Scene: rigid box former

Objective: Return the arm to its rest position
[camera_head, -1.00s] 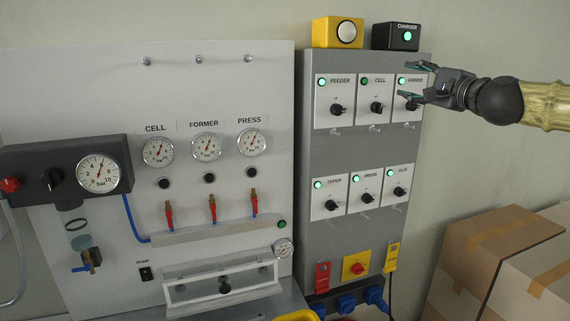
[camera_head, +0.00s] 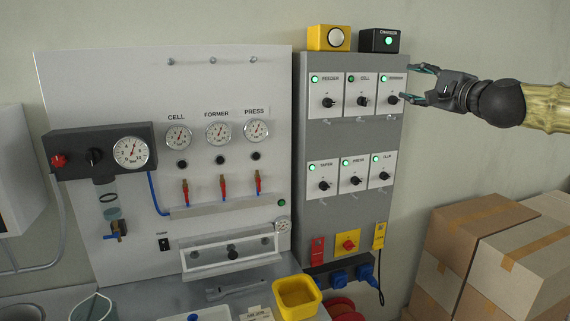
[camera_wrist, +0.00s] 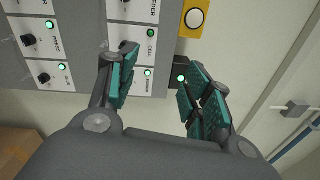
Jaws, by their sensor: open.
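My gripper (camera_head: 420,84) is open and empty at the upper right in the head view. Its two fingers point left toward the grey switch panel (camera_head: 345,221), near the top-right switch plate (camera_head: 394,92). In the wrist view my gripper (camera_wrist: 163,88) shows two spread teal-padded fingers with nothing between them. Behind them are the switch panel (camera_wrist: 88,79) and lit green lamps. I cannot tell whether a fingertip touches the panel. My arm reaches in from the right edge of the head view.
Stacked cardboard boxes (camera_head: 490,241) stand at the lower right, below my arm. A gauge board (camera_head: 110,93) is left of the panel. A yellow button box (camera_head: 328,38) and a black charger box (camera_head: 378,41) sit on top. A yellow bin (camera_head: 297,296) is below.

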